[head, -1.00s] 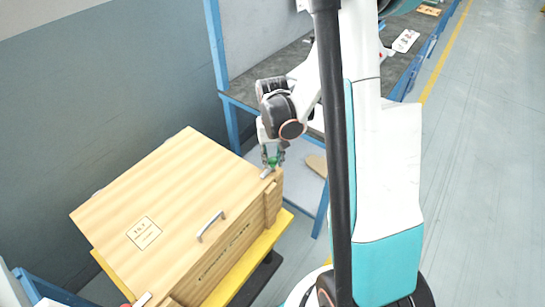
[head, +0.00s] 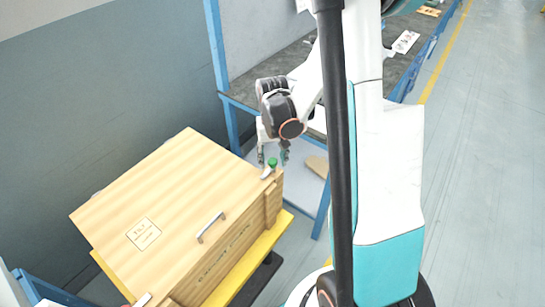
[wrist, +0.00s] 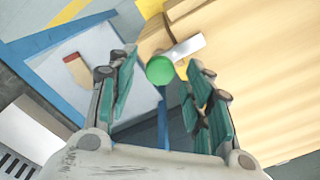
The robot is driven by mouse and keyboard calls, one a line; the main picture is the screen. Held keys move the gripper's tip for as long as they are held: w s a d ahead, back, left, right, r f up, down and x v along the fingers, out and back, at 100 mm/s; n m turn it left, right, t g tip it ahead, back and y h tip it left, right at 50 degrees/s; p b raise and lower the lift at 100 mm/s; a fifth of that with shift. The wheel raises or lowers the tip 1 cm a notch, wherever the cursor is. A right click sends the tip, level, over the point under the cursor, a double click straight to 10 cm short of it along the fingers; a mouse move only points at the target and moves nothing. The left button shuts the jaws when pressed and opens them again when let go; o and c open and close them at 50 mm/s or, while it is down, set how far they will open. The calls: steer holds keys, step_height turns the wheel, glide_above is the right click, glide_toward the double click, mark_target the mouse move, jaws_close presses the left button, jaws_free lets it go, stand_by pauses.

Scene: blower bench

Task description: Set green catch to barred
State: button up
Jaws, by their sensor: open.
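The green catch (head: 272,162) is a green round knob with a short silver lever, at the right-hand corner of a wooden crate's lid. In the wrist view its green knob (wrist: 160,69) shows from above, with the silver lever running up and right over the crate's edge. My gripper (head: 273,157) is open over that corner. Its fingers stand on either side of the knob, apart from it as far as I can see. The wrist view shows both green-padded fingers spread, with the knob between their tips.
The wooden crate (head: 160,190) has a closed lid with a metal handle (head: 211,227) and a label, and sits on a yellow base. Another silver lever (head: 144,299) is at its lower left corner. A blue-framed bench (head: 232,125) stands behind. Open floor lies right.

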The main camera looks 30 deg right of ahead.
mark_target(272, 160)
step_height(272, 160, up, 12)
steer(key=shift+f, duration=0.2)
steer(key=shift+a, duration=0.1)
stand_by(0.6)
